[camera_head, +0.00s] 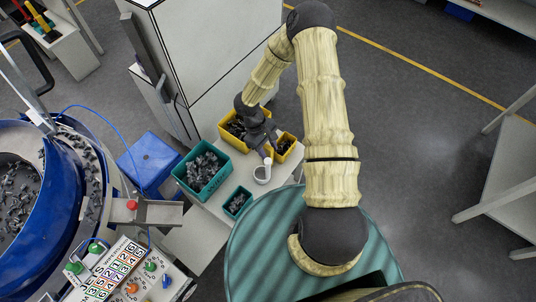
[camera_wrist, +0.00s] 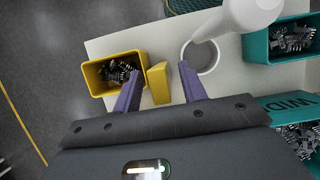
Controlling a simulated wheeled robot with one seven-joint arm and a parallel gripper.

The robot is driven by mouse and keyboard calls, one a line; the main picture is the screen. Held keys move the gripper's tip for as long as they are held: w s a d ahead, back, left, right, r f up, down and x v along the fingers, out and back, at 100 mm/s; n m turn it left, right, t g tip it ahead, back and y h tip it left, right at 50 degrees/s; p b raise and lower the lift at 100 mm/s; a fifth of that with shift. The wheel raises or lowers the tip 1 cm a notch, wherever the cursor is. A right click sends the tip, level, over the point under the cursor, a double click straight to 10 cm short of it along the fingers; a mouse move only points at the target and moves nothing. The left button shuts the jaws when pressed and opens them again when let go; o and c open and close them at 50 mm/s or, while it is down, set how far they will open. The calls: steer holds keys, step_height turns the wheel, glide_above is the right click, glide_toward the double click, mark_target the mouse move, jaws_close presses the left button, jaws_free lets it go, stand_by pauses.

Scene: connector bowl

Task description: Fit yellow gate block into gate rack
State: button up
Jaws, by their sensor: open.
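A yellow wedge-like block (camera_wrist: 159,83), which looks like the gate block, stands on the pale table top in the wrist view. My gripper (camera_wrist: 160,84) is open, with its two purple fingers on either side of the block. In the head view my gripper (camera_head: 265,150) is low over the table, and I cannot make out the block there. I cannot identify a gate rack in either view.
A small yellow bin (camera_wrist: 88,73) of dark parts is close left of the block. A white round fixture (camera_wrist: 250,14) stands close to the right finger. Teal bins (camera_head: 177,173) (camera_head: 227,204) and a larger yellow bin (camera_head: 222,128) crowd the table (camera_head: 215,212).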

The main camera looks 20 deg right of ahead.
jaws_close()
steer(key=shift+r, duration=0.1)
stand_by(0.4)
step_height(320, 180, up, 10)
steer(key=b, duration=0.2)
steer(key=shift+b, duration=0.4)
stand_by(0.4)
